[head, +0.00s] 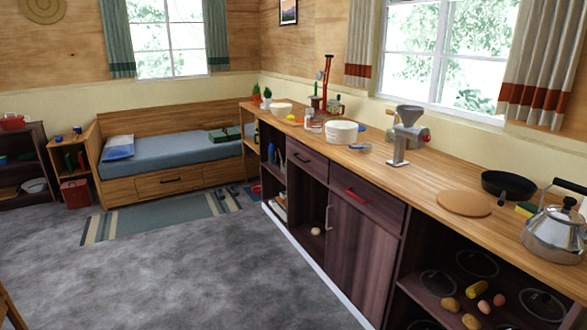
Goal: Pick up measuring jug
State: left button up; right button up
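I cannot single out the measuring jug for certain. A small clear vessel (316,122) stands on the long wooden counter (440,178), left of a white tub (342,132); it is too small to tell whether it is the jug. Neither of my grippers shows in the head view.
The counter also bears a grinder (408,137), a round board (463,203), a black pan (508,186) and a kettle (553,230). Dark cabinets (360,245) stand below it. A bed (170,160) and rug (160,215) lie at the back. The grey floor (170,275) is clear.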

aim_at(316, 119)
jog(key=i, duration=2.5)
